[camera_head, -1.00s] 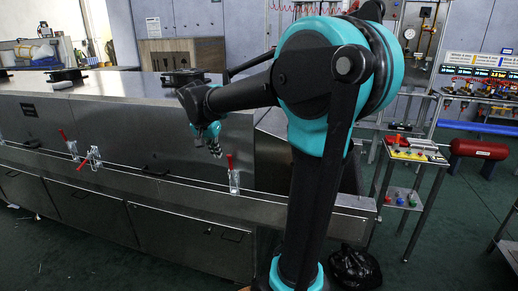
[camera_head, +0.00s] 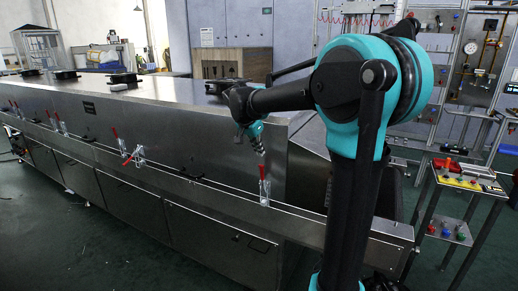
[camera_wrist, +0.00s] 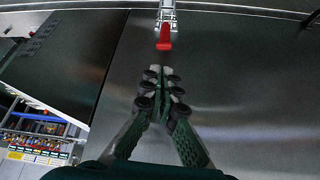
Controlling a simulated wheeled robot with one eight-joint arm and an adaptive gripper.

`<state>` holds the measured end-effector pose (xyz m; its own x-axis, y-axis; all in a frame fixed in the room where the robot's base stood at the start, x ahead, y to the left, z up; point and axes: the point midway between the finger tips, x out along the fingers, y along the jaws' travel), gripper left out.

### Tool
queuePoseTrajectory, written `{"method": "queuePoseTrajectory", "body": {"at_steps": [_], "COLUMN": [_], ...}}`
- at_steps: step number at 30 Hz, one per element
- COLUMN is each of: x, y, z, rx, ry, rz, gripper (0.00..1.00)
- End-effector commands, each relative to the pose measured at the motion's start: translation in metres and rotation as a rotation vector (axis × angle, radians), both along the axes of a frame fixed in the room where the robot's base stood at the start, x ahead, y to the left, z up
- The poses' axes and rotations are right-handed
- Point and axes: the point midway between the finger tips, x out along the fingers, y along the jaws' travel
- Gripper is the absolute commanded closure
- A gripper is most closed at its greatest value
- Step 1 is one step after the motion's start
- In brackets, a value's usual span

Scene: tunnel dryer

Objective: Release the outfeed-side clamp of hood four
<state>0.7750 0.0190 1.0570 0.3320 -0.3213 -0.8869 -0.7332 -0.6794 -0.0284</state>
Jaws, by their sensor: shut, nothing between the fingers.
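A steel toggle clamp (camera_head: 264,191) with an upright red handle (camera_head: 262,172) stands on the front ledge near the right end of the long metal hood. My gripper (camera_head: 260,150) hangs just above this handle in the head view. In the wrist view, my gripper (camera_wrist: 160,74) is shut and empty. Its tips point at the red handle (camera_wrist: 164,39), with a small gap between. The clamp's metal body (camera_wrist: 167,14) shows beyond the handle at the top edge. Whether this clamp belongs to hood four cannot be told.
Another clamp (camera_head: 135,156) further left has its handle tilted sideways. More red-handled clamps line the ledge (camera_head: 200,184) to the left. A small trolley (camera_head: 463,185) with coloured buttons stands at the right. The green floor in front of the dryer (camera_head: 90,245) is clear.

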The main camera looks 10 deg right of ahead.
Motion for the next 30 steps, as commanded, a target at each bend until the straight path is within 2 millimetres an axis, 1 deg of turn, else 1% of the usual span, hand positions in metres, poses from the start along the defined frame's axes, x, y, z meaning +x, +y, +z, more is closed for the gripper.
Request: {"method": "queuePoseTrajectory", "body": {"at_steps": [1, 6, 12, 17, 30], "x": [0.004, 0.013, 0.02, 0.021, 0.023], "y": [-0.003, -0.013, -0.019, -0.021, -0.019], "z": [-0.009, -0.034, -0.052, -0.057, -0.057], "rx": [0.0, 0.0, -0.001, 0.0, -0.008], "ry": [0.0, 0.0, -0.001, -0.001, -0.012], "rz": [-0.001, -0.001, 0.0, 0.001, 0.002], "gripper": [1.0, 1.0, 1.0, 1.0, 1.0]}}
